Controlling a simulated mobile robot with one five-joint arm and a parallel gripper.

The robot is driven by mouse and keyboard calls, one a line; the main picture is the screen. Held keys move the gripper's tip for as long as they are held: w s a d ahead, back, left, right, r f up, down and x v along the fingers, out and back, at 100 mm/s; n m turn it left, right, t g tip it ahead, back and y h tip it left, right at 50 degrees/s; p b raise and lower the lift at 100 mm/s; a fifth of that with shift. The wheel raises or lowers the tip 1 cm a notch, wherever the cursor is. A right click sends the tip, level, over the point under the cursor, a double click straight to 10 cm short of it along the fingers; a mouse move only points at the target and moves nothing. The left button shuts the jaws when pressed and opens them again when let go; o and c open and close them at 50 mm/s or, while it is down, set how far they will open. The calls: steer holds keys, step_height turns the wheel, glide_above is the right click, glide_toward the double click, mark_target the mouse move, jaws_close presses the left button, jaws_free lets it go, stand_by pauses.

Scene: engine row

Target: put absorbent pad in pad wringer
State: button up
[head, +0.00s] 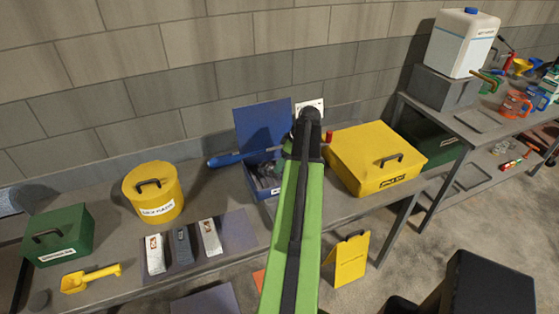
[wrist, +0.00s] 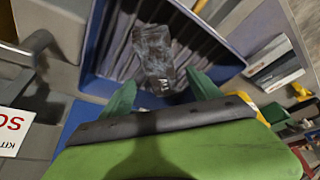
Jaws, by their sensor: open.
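A dark, crumpled, glossy piece (wrist: 153,55), perhaps the absorbent pad, lies on the slats inside an open blue box (wrist: 92,85) in the wrist view. My gripper (wrist: 160,92) is open, its two green fingers at the near side of that piece, one to each side. I cannot tell whether they touch it. In the head view the blue box, with its lid (head: 262,122) raised, stands on the bench with grey contents (head: 267,178). My green arm hides the gripper there. I cannot surely identify a pad wringer.
A yellow case (head: 372,150) stands right of the blue box. A yellow bin (head: 153,190), a green box (head: 58,236) and a yellow scoop (head: 91,278) stand left. Light and dark blocks (head: 183,246) lie on a mat. A white jug (head: 462,43) stands far right.

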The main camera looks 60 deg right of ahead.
steer(key=p+v, duration=0.5)
steer(key=v, duration=0.2)
steer(key=shift+r, duration=0.2)
steer(key=shift+s, duration=0.1)
steer(key=w+a+f+g+y, duration=0.1)
steer(key=w+a, duration=0.8)
steer(key=a, duration=0.4)
steer(key=w+a+g, duration=0.1)
steer(key=w+a, duration=0.8)
steer(key=a, duration=0.4)
steer(key=w+a+m+g+h, duration=0.1)
steer(key=w+a+g, duration=0.1)
steer(key=a, duration=3.1)
steer(key=shift+w+a+f+m+h, duration=0.25)
steer(key=shift+a+f+m+h, duration=0.05)
steer(key=shift+f+m, duration=0.15)
